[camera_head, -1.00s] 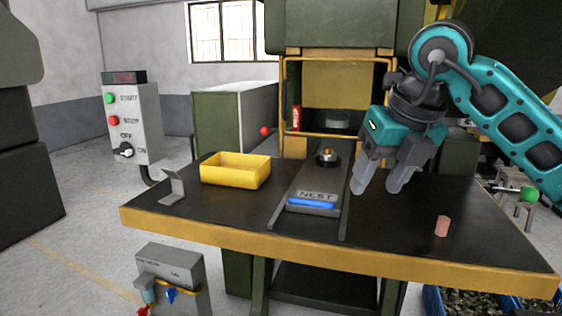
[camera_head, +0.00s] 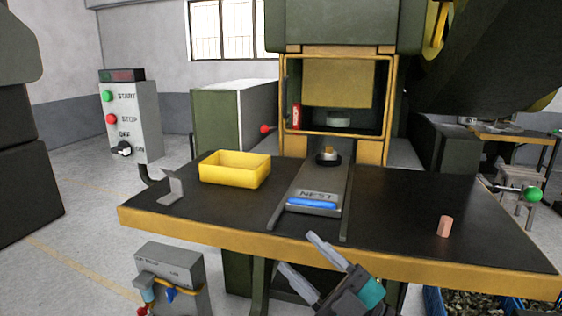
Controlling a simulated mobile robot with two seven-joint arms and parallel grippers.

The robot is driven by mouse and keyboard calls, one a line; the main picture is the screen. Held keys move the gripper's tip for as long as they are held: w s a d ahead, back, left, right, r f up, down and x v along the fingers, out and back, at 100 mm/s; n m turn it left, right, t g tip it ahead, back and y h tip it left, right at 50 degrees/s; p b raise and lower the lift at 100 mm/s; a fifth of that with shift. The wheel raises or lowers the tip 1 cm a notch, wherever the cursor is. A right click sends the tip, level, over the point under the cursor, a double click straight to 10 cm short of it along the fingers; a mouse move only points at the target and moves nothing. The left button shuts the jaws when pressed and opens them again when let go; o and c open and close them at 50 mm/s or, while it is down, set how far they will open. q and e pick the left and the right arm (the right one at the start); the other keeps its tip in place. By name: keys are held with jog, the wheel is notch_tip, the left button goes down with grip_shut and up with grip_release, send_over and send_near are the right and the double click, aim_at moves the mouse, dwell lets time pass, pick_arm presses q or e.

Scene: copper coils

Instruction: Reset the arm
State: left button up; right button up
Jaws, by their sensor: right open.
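My right gripper (camera_head: 297,252) shows at the bottom middle of the head view, in front of the table's front edge. Its two grey fingers point up and to the left. They stand apart with nothing between them. Only the grey and teal hand behind the fingers is in view; the rest of the right arm is out of the picture. My left gripper is not in view. A small copper-coloured piece (camera_head: 445,226) stands on the right part of the dark table (camera_head: 400,200).
A yellow bin (camera_head: 235,170) stands left of the NEST slide (camera_head: 314,199), which leads to the press opening (camera_head: 338,93). A START/STOP box (camera_head: 130,120) stands at the left. A grey box (camera_head: 172,278) is below the table front. A green-knobbed lever (camera_head: 532,194) is at the right.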

jog(key=d+f+m+t+h, duration=0.5)
jog(key=d+f+m+h, duration=0.1)
jog(key=f+m+h, duration=0.35)
jog(key=s+d+f+m+g+h, duration=0.2)
jog(key=s+f+m, duration=0.1)
jog(key=s+f, duration=0.2)
jog(key=s+d+f+m+g+h, duration=0.3)
jog(key=s+f, duration=0.1)
jog(key=f, duration=0.6)
jog(key=s+d+f+m+g+h, duration=0.2)
jog(key=s+f, duration=0.3)
jog(key=f, duration=0.3)
jog(key=shift+s+d+m+g+h, duration=0.3)
jog(key=shift+m+g+h, duration=0.15)
jog(key=shift+m, duration=0.1)
jog(key=shift+c, duration=0.5)
